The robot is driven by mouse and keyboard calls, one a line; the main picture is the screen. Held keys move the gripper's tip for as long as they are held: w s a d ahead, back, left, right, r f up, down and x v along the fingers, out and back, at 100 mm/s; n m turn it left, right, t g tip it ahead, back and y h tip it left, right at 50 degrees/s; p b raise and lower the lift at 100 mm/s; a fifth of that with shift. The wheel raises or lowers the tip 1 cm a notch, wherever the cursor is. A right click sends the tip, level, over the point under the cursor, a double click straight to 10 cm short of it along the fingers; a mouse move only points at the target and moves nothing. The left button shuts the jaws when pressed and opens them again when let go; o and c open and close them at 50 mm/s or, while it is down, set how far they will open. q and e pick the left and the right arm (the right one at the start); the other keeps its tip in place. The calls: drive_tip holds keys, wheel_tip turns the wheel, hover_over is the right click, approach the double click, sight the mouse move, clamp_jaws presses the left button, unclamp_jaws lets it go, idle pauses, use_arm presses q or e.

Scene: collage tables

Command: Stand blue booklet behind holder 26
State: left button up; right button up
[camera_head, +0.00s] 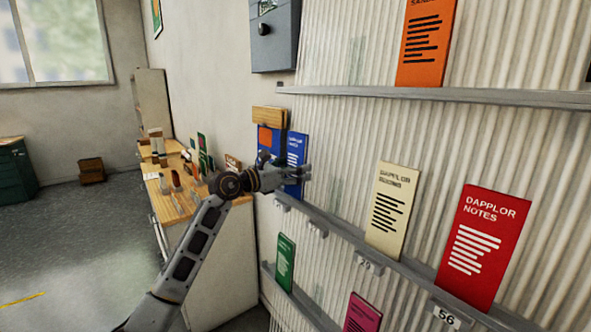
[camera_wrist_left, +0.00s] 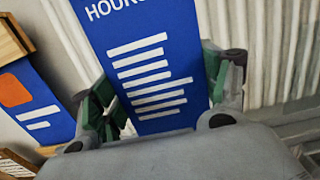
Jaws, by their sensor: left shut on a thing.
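The blue booklet (camera_head: 296,148) is upright at the left end of the middle wall rail, with white print lines. My left gripper (camera_head: 300,176) is shut on its lower part. In the left wrist view the blue booklet (camera_wrist_left: 150,65) stands between the green-padded fingers of my left gripper (camera_wrist_left: 160,100), and its title is partly cut off. Small number tags hang on the rail; the two nearest the gripper, one tag (camera_head: 282,204) and another tag (camera_head: 316,228), are too small to read. I cannot tell which is holder 26, or whether the booklet touches the rail. My right gripper is not in view.
A cream booklet (camera_head: 391,208) and a red booklet (camera_head: 485,240) stand farther right on the middle rail (camera_head: 410,270). A blue and orange item (camera_head: 265,138) is just left of the gripper. Green (camera_head: 285,262) and magenta (camera_head: 361,315) booklets are below. A cluttered table (camera_head: 175,190) stands left.

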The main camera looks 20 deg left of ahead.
use_arm(q)
drive_tip(key=shift+a+f+b, duration=0.1)
drive_tip(key=shift+f+b, duration=0.25)
drive_tip(key=shift+f, duration=0.3)
idle(0.5)
drive_tip(key=o, duration=1.2)
drive_tip(key=shift+c, duration=0.2)
drive_tip(key=shift+s, duration=0.1)
drive_tip(key=v, duration=1.2)
drive_tip(key=shift+f, duration=0.1)
idle(0.7)
